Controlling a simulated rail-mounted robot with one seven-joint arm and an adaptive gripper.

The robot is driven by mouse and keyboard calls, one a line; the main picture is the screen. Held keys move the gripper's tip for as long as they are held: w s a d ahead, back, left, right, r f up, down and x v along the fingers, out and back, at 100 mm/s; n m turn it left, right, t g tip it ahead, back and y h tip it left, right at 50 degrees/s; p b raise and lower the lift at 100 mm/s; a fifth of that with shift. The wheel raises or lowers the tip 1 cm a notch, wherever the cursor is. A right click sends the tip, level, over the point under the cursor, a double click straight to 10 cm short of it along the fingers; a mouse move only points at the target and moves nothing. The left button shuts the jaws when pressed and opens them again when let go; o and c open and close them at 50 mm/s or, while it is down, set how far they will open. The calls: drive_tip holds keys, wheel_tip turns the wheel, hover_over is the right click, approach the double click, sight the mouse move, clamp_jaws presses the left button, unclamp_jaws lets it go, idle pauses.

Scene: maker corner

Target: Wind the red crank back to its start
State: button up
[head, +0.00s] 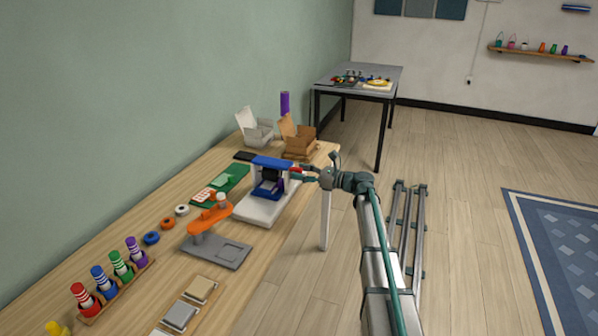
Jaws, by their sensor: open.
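A small white and blue machine (258,208) stands near the right edge of the wooden table. It has a white base, a blue top bar and a blue part low inside its frame. A small red piece, which looks like the red crank (296,169), shows at the machine's right side. My gripper (303,174) reaches in from the right, open, with its fingers at or close to the red piece. At this size I cannot tell whether they touch it or what angle the crank has. The fingers partly hide the crank.
Left of the machine are an orange press (206,219) on a grey plate, a green mat (233,178) and several tape rolls. A brown open box (300,148) and a white box (257,132) stand behind. Striped bottles sit in a rack at front left.

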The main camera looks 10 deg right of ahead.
drive_tip(key=shift+w+a, duration=0.35)
drive_tip(key=shift+a, duration=0.15)
clamp_jaws()
